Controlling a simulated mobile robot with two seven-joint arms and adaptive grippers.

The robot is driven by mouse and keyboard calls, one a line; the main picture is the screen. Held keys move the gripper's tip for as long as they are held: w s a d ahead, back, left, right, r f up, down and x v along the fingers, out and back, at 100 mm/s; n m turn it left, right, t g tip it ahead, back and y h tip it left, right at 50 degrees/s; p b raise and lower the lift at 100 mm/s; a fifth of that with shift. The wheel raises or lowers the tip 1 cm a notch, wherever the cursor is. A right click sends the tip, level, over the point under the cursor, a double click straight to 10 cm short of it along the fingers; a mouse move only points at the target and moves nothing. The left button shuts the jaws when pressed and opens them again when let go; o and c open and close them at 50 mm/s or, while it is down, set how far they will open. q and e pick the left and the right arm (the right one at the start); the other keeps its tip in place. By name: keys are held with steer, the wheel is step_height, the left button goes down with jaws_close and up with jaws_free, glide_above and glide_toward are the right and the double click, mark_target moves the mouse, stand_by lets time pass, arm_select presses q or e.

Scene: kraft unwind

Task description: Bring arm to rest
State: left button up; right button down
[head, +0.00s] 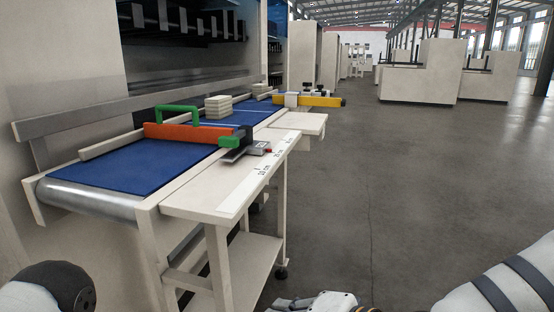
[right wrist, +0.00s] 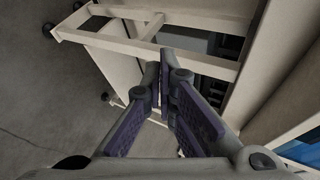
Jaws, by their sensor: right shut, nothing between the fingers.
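My right gripper (right wrist: 163,68) is shut and empty in the right wrist view. Its dark fingers meet in front of the pale side-table frame (right wrist: 150,42), and nothing is held between them. I cannot tell whether the fingertips touch the frame. In the head view, parts of my right arm show along the bottom right edge. A piece of my left arm shows at the bottom left corner, but the left gripper is out of view.
A side table (head: 215,197) on casters stands beside the blue conveyor belt (head: 120,167). An orange bar with a green handle (head: 180,133) lies across the belt, with pale stacked blocks (head: 218,107) behind it. A yellow bar (head: 320,101) is farther back. Grey floor (head: 400,190) to the right is clear.

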steer(key=s+d+f+n+g+h, duration=0.2)
steer(key=s+d+f+g, duration=0.1)
steer(key=s+f, duration=0.6)
steer(key=s+d+f+n+g+h, duration=0.1)
steer(key=s+d+f+g+h, duration=0.15)
steer(key=s+f, duration=0.7)
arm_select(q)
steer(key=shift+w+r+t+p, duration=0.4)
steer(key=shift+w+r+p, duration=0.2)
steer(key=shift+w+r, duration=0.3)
arm_select(e)
steer(key=s+d+f+n+g+h, duration=0.1)
steer(key=s+d+n+g+h, duration=0.1)
steer(key=s+d, duration=0.5)
steer(key=s+d+f+n+g+h, duration=0.2)
steer(key=s+d+g, duration=0.1)
steer(key=s+d, duration=0.5)
steer(key=shift+s+f+n, duration=0.3)
steer(key=shift+s, duration=0.9)
steer(key=shift+h, duration=0.25)
